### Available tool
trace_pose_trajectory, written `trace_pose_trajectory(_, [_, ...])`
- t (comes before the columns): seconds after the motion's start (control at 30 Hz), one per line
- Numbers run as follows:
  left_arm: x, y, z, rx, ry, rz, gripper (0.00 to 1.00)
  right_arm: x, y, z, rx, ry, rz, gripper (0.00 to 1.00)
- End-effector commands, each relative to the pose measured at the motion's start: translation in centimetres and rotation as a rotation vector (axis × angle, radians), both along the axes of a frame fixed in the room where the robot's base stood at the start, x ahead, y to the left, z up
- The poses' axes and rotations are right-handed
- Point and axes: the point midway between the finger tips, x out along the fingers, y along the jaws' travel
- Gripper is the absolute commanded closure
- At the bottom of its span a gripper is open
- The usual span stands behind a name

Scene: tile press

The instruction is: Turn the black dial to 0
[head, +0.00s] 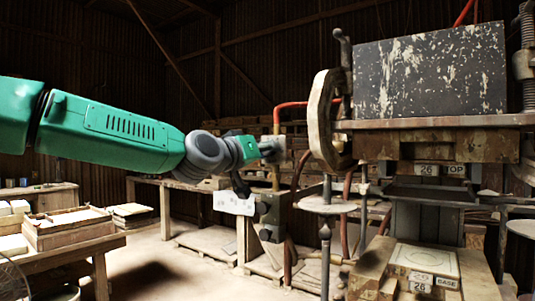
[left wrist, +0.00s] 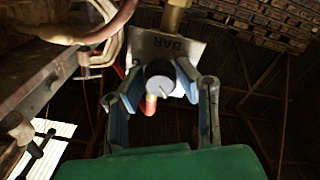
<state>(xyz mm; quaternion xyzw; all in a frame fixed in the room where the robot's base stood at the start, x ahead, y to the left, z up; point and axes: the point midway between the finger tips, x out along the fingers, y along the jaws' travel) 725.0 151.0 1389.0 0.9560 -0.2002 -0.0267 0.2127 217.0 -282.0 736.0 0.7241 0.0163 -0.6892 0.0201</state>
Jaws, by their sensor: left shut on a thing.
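The dial (left wrist: 159,78) shows in the left wrist view as a round knob with a pale grey face and a dark rim. A thin mark on its face points toward the lower right. It sits in front of a metal plate (left wrist: 172,50) lettered BAR. My left gripper (left wrist: 158,86) has its two fingers on either side of the dial and is shut on it. In the head view the left gripper (head: 273,148) reaches in from the left, beside the press; the dial cannot be made out there. My right gripper is not in view.
The press, with a round wheel (head: 325,122) and a dark worn slab (head: 430,75), stands close to the right of my left gripper. Red pipes (head: 292,104) run near it. A bench with wooden trays (head: 68,228) is at the left. Open floor lies between.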

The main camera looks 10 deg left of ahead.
Motion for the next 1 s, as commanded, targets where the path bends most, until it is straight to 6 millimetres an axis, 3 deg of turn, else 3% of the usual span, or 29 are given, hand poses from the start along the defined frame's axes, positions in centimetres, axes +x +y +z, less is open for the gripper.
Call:
trace_pose_trajectory(0.03, [0.01, -0.07, -0.63, -0.037, 0.027, -0.003, 1.0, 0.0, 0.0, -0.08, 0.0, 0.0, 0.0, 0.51])
trace_pose_trajectory(1.0, [0.03, -0.16, -0.83, -0.807, 0.346, 0.001, 1.0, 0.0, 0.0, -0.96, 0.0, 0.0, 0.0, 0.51])
